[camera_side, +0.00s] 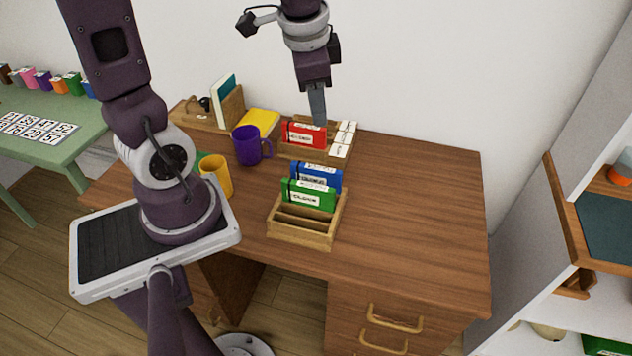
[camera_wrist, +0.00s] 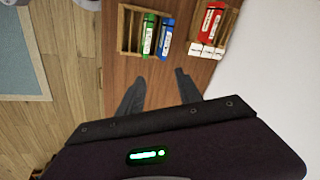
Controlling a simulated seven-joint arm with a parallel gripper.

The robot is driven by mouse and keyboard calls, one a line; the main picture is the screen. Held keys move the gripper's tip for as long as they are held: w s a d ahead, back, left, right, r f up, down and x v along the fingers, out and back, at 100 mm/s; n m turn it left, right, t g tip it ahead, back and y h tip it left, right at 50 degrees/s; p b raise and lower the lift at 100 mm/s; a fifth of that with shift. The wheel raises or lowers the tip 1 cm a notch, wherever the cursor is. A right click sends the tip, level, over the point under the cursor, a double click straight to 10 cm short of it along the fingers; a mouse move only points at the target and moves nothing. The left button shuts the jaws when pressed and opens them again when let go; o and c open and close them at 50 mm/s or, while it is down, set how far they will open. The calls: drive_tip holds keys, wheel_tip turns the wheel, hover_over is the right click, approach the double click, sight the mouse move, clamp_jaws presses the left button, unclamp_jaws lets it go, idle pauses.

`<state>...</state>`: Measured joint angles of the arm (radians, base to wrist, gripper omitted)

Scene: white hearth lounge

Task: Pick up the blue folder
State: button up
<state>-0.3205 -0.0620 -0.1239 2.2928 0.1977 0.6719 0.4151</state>
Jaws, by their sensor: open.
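The blue folder (camera_side: 318,177) stands upright in the slotted wooden rack on the desk, just behind a green folder (camera_side: 308,195). The blue folder also shows in the wrist view (camera_wrist: 166,38), beside the green folder (camera_wrist: 149,34). My gripper (camera_side: 318,122) is above the back of the desk, near the red folder, apart from the blue folder. In the wrist view my gripper (camera_wrist: 158,80) shows two dark fingers spread apart with nothing between them.
A second wooden rack holds a red folder (camera_side: 304,135) and several white labelled items (camera_side: 343,139). A purple mug (camera_side: 247,145) and a yellow mug (camera_side: 216,176) stand left of the racks. The desk's right side (camera_side: 420,210) is clear.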

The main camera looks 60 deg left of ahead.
sight(316, 167)
drive_tip(key=w+a+f+m, duration=0.1)
drive_tip(key=a+f, duration=0.1)
drive_tip(key=f, duration=0.2)
drive_tip(key=w+a+f+m+g+h, duration=0.1)
drive_tip(key=w+a+f, duration=0.1)
drive_tip(key=f, duration=0.3)
drive_tip(key=w+a+f+m+g, duration=0.1)
drive_tip(key=a+f, duration=0.2)
drive_tip(key=f, duration=0.2)
drive_tip(key=shift+w+a+f+m, duration=0.1)
drive_tip(key=shift+w+f+m, duration=0.05)
drive_tip(key=shift+w+m, duration=0.25)
drive_tip(key=shift+m+h, duration=0.5)
drive_tip(key=f, duration=0.7)
drive_tip(key=a+f, duration=0.1)
drive_tip(key=f, duration=0.3)
drive_tip(key=shift+s, duration=0.25)
clamp_jaws()
